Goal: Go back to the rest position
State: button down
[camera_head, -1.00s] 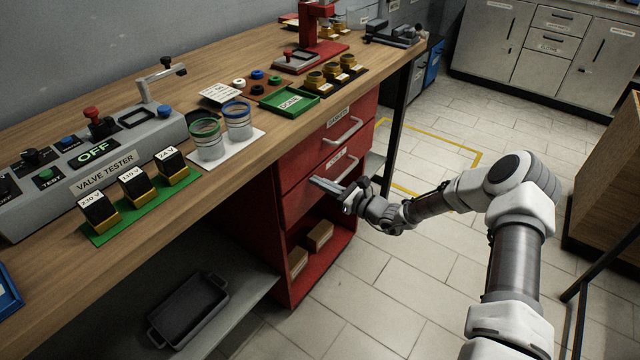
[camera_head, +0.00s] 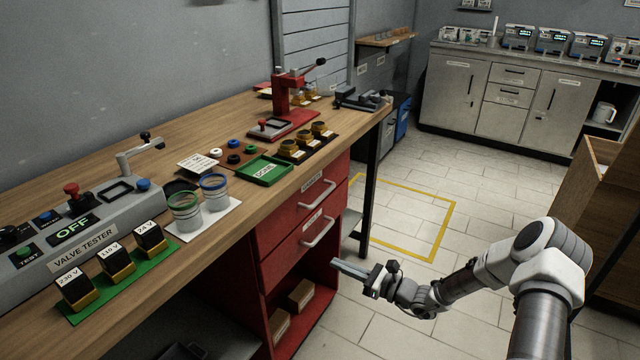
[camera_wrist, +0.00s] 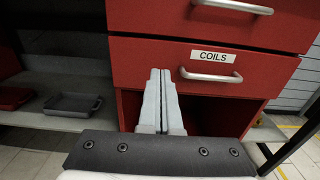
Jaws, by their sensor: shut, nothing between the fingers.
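My gripper (camera_head: 352,271) is in front of the red drawer cabinet (camera_head: 263,237), to the right of its open lower shelf in the head view. Its fingers are together with nothing between them. I cannot tell the exact gap between the fingertips and the cabinet. My arm reaches in from the lower right of the head view.
The wooden workbench (camera_head: 92,173) holds a valve tester (camera_head: 88,240), two jars, a green tray (camera_head: 264,171) and a red press (camera_head: 284,97). A dark tray (camera_wrist: 73,104) lies on a low shelf. Tiled floor with a yellow outline (camera_head: 446,232) is clear at right.

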jog(key=s+a+r+n+g+h, duration=0.25)
jog(key=s+r+n+g, duration=0.25)
jog(key=s+r+n, duration=0.25)
jog(key=s+a+r+n+g+h, duration=0.2)
jog(key=s+r+n+g+h, duration=0.1)
jog(key=s+r+n+g, duration=0.35)
jog(key=s+d+r+n+t+h, duration=0.3)
jog(key=s+d+r+n+h, duration=0.2)
jog(key=s+r, duration=0.35)
jog(key=s+d+r+n+t+h, duration=0.45)
jog(key=s+r, duration=0.35)
jog(key=s, duration=0.2)
notch_tip(320, 180, up, 16)
jog(key=d+n+p, duration=0.1)
jog(key=p, duration=1.5)
jog(key=shift+r, duration=0.15)
